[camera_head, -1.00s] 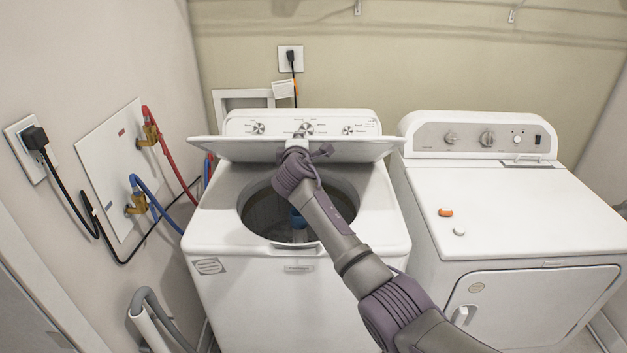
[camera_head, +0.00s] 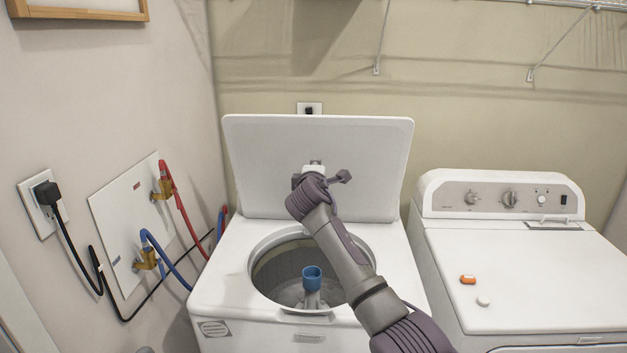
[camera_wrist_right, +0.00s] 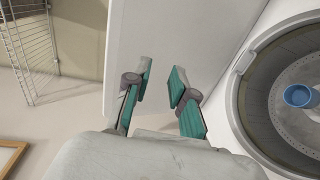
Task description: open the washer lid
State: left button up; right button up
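The white washer lid (camera_head: 265,150) stands raised, close to upright, behind the round tub opening in the head view. The white washer (camera_head: 225,270) has its tub (camera_head: 280,270) uncovered, with a blue-topped post (camera_head: 312,278) inside. My right gripper (camera_head: 314,168) is in front of the lid's inner face, its tips mostly hidden by my wrist. In the right wrist view the right gripper (camera_wrist_right: 162,78) has its two fingers apart with nothing between them. The lid (camera_wrist_right: 190,40) is just beyond the fingertips; I cannot tell if they touch it. My left gripper is not in view.
A white dryer (camera_head: 530,260) stands to the right, with an orange item (camera_head: 467,279) and a small white item (camera_head: 483,301) on top. Red (camera_head: 185,205) and blue (camera_head: 165,260) hoses and a black cord run along the left wall. A wire shelf (camera_head: 560,45) hangs above.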

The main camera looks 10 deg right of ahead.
jog(key=v, duration=1.1)
jog(key=shift+r, duration=0.35)
